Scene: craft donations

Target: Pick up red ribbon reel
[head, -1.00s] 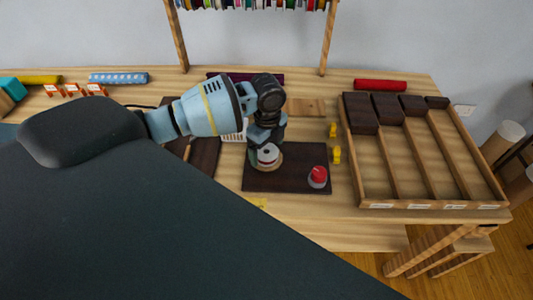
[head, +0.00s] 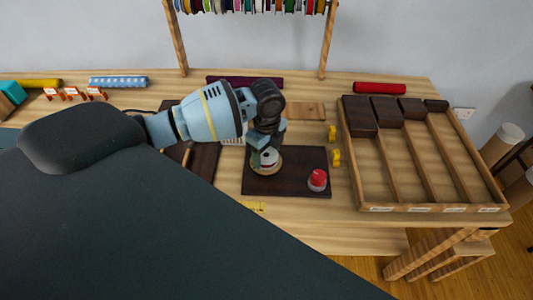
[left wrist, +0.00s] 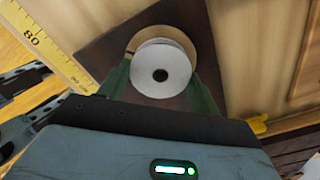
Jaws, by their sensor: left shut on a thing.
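The ribbon reel (head: 269,157) has white flanges, and its ribbon colour is mostly hidden. It is over a round tan disc (head: 273,171) on the dark mat (head: 290,186). My left gripper (head: 264,148) comes down over the reel and is shut on it. In the left wrist view the reel (left wrist: 162,82) sits between the two green fingers (left wrist: 162,88), its dark centre hole facing the camera. The tan disc (left wrist: 172,34) shows behind it. I cannot tell whether the reel touches the disc. My right gripper is out of view.
A red-topped small object (head: 318,179) stands on the mat to the right. Two yellow pieces (head: 336,158) lie between the mat and a wooden compartment tray (head: 420,208). A rack of reels (head: 250,5) stands at the back. A yellow ruler (left wrist: 50,50) lies beside the mat.

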